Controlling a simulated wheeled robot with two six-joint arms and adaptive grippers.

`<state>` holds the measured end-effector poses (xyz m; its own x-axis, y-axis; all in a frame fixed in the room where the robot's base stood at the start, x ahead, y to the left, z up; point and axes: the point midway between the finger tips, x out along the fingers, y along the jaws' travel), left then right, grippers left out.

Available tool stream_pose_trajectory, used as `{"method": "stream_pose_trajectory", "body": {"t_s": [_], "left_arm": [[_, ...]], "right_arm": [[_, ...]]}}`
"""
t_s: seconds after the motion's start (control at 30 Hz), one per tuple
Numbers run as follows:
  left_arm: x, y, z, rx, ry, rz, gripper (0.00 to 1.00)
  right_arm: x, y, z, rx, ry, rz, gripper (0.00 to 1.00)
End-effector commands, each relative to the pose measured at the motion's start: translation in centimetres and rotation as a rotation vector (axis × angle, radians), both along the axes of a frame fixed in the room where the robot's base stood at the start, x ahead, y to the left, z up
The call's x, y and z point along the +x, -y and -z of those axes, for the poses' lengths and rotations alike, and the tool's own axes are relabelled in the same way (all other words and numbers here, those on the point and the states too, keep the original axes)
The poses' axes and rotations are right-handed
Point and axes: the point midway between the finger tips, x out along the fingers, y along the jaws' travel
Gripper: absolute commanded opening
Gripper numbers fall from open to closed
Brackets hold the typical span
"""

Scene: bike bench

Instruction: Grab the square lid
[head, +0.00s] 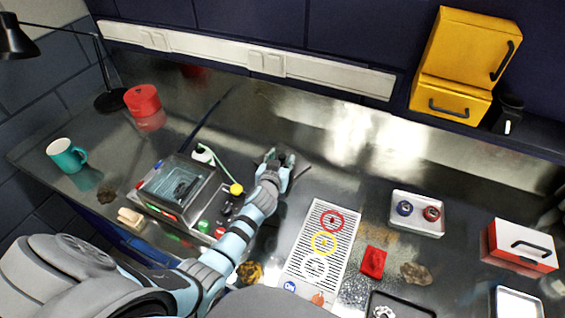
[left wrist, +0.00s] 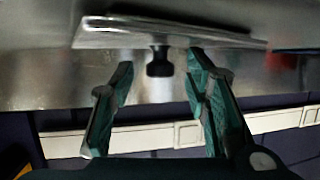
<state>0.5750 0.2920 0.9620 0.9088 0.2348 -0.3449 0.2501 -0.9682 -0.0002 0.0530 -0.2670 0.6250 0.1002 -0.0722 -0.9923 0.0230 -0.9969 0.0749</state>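The square lid (left wrist: 165,34) is a thin flat plate, seen nearly edge-on in the left wrist view, with a black knob (left wrist: 159,62) on it. My left gripper (left wrist: 160,78) is open. Its two teal fingers stand either side of the knob with a gap on each side, fingertips close to the plate. In the head view my left gripper (head: 279,161) is over the middle of the bench, right of the cleaner; I cannot make out the lid clearly there. My right gripper is not in view.
A box-shaped cleaner (head: 178,190), small bottles (head: 203,154) and a yellow-capped item (head: 237,189) stand left of my left gripper. A slotted mat with coloured rings (head: 310,248) lies to the right in front. The bench behind the gripper is clear to the wall.

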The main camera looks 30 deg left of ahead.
Motion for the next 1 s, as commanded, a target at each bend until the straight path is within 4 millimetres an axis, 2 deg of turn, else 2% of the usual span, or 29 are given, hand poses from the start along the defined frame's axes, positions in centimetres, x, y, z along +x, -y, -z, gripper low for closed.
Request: {"method": "stream_pose_trajectory", "body": {"t_s": [0.03,0.23,0.53,0.67,0.77,1.0], "left_arm": [[0.0,0.0,0.0,0.0,0.0,0.0,0.31],[0.0,0.0,0.0,0.0,0.0,0.0,0.0],[0.0,0.0,-0.1,0.0,0.002,0.0,0.0],[0.0,-0.1,-1.1,0.0,0.005,-0.004,0.0],[0.1,0.0,-3.1,-0.002,0.009,-0.001,0.0],[0.0,0.0,-12.2,-0.001,0.009,0.002,0.0]], "right_arm": [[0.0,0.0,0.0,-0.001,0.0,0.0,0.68],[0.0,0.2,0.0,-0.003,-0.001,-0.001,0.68],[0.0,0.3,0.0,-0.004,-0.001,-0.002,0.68],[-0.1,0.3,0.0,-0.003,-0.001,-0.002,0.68],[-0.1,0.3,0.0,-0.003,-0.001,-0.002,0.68],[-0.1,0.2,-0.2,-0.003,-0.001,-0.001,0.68]]}}
